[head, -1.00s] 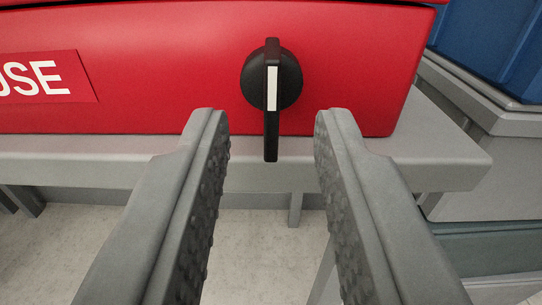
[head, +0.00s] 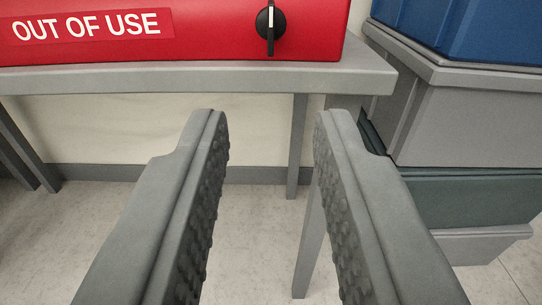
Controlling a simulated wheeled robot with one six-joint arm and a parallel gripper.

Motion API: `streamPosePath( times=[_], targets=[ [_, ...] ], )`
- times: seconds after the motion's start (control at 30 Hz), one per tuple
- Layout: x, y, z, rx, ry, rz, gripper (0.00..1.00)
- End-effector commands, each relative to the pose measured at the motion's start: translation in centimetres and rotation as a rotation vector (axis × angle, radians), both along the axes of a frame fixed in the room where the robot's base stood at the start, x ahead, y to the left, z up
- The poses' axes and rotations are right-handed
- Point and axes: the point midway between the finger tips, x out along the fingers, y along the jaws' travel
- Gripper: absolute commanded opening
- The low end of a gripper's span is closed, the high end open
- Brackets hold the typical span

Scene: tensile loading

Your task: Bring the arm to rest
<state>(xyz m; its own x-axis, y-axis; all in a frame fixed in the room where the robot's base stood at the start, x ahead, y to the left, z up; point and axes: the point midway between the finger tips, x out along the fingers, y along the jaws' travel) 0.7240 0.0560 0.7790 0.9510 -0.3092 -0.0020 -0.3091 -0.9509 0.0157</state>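My gripper (head: 271,120) is open and empty, its two grey ridged fingers wide apart in the lower half of the head view. The knob's handle points straight up and down. A label reading "OUT OF USE" (head: 90,27) is on the machine's front, to the left of the knob.
The red machine stands on a grey table (head: 200,78) with legs below. At the right, stacked grey and dark green boxes (head: 455,110) stand close to the table, with a blue box (head: 465,30) on top. The floor (head: 110,230) under and before the table looks clear.

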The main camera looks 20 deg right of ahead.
Motion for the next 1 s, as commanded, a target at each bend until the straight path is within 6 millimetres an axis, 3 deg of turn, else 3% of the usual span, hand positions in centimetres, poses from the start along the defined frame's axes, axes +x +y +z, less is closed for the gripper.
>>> streamPosePath(
  times=[0.47, 0.57, 0.77, 1.0],
  targets=[
    [-0.1, -0.1, 0.7, 0.007, -0.003, 0.008, 0.27],
    [-0.4, -0.2, 2.5, 0.025, -0.011, 0.029, 0.27],
    [-1.9, -0.5, 7.8, 0.074, -0.023, 0.098, 0.27],
    [-4.9, -0.9, 14.1, 0.112, -0.034, 0.181, 0.27]
  ],
)
